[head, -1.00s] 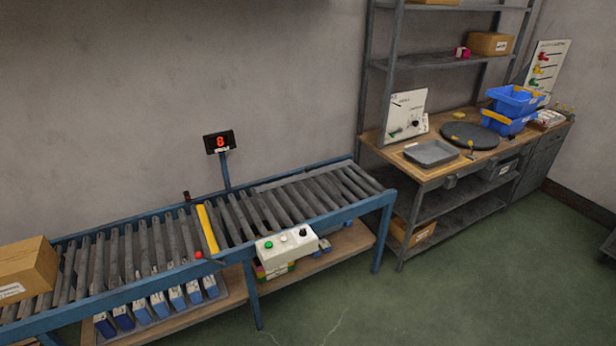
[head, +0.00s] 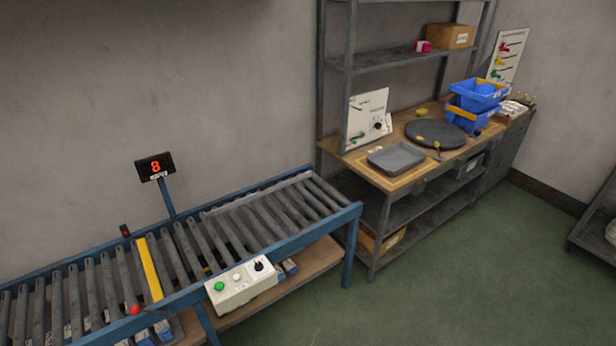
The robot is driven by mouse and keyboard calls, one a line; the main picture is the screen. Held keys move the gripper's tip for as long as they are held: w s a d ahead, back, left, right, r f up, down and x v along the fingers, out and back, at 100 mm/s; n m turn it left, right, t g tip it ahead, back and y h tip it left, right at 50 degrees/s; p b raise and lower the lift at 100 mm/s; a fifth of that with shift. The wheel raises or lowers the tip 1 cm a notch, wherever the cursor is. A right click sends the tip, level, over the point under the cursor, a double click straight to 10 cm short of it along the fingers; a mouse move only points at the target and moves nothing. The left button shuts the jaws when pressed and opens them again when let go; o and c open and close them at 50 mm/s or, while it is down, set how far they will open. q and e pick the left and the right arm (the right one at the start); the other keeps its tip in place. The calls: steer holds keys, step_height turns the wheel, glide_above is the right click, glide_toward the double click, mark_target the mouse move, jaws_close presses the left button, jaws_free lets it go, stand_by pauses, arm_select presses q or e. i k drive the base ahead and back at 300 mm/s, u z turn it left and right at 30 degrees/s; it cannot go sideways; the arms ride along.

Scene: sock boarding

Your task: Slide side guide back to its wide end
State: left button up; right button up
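A roller conveyor (head: 292,245) with a blue frame runs from the lower left to the middle of the head view. A long grey bar (head: 258,193) lies along its far side near the right end, close to the far blue rail; it looks like the side guide. A yellow bar (head: 148,268) crosses the rollers further left, with a red knob (head: 135,310) by its near end. I cannot tell the guide's exact setting. Neither of my grippers is in view.
A white control box (head: 240,285) with a green button is on the conveyor's near side. A display (head: 155,167) reading 8 stands behind it. A wooden workbench (head: 365,168) with a grey tray (head: 396,158) stands to the right. Green floor (head: 440,270) in front is clear.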

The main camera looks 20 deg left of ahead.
mark_target(261, 192)
steer(key=i, duration=1.6)
steer(key=u, duration=0.85)
